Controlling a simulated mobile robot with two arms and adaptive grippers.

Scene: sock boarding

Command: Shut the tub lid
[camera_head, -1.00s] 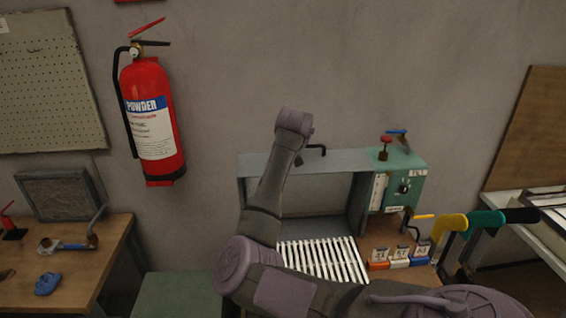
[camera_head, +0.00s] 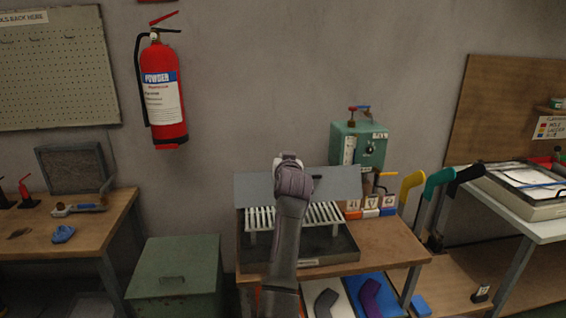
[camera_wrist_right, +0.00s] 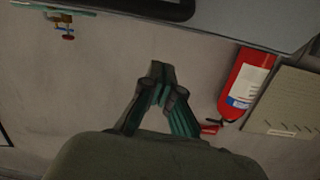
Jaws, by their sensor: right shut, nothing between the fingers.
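The tub (camera_head: 345,245) is a dark grey box on the wooden table in the head view, with a white slatted rack (camera_head: 325,215) in it. Its grey lid (camera_head: 338,182) is raised and tilted over the back part, leaving the front open. My right arm reaches up across the tub, its wrist in front of the lid; the fingers are hidden there. In the right wrist view my right gripper (camera_wrist_right: 162,75) is shut and empty. A grey panel (camera_wrist_right: 235,18), apparently the lid, lies beyond the fingertips, apart from them in the picture. My left gripper is out of view.
A green control box (camera_head: 357,148) with a red valve stands behind the tub on the right. Coloured foot forms (camera_head: 411,184) stand at the table's right. A green chest (camera_head: 175,272) is at left, and a fire extinguisher (camera_head: 162,95) hangs on the wall.

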